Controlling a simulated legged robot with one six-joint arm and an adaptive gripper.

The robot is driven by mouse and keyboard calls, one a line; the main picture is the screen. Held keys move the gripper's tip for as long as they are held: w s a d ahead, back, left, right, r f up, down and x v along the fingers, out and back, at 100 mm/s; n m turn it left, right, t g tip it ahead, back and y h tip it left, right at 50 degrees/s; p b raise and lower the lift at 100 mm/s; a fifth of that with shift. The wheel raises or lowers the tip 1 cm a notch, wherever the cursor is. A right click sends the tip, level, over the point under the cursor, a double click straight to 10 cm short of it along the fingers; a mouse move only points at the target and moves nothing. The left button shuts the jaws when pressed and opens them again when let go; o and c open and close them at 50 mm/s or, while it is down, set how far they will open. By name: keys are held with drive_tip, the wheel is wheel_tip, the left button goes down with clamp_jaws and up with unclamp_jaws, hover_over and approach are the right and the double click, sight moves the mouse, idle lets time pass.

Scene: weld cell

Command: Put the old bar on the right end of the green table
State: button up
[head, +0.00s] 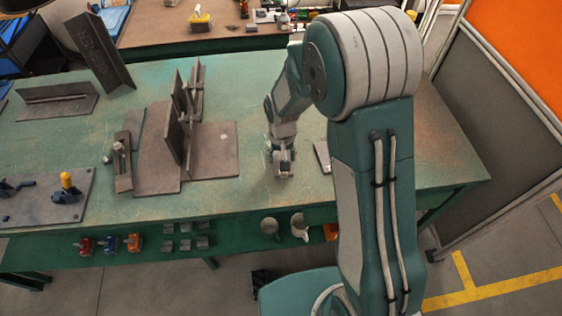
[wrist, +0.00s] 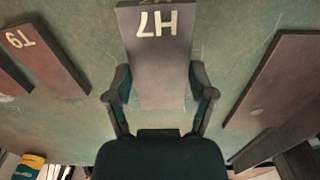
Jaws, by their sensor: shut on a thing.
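My gripper (head: 281,170) is low over the green table (head: 440,160), right of the welded plate. In the wrist view its fingers (wrist: 160,85) are shut on the sides of a dark flat bar (wrist: 160,62), marked H7 in pale upside-down characters. In the head view the gripper mostly hides this bar. I cannot tell whether it touches the table. Another marked bar (wrist: 45,55), seemingly T9, lies at the left of the wrist view; a grey bar (head: 322,156) shows in the head view, partly behind my arm. Nothing shown says which bar is old.
The welded plate (head: 215,150) with upright ribs stands left of my gripper. An angle piece (head: 55,93) and a clamp plate (head: 50,190) are farther left. The table's right end is clear where visible. A grey partition (head: 490,120) stands beyond it.

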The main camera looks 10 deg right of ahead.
drive_tip(key=f, duration=0.3)
drive_tip(key=shift+d+f, duration=0.1)
drive_tip(key=shift+d, duration=0.3)
drive_tip(key=shift+a, duration=0.4)
drive_tip(key=o, duration=1.3)
drive_tip(key=shift+c, duration=0.2)
drive_tip(key=shift+d, duration=0.1)
drive_tip(key=shift+d, duration=0.15)
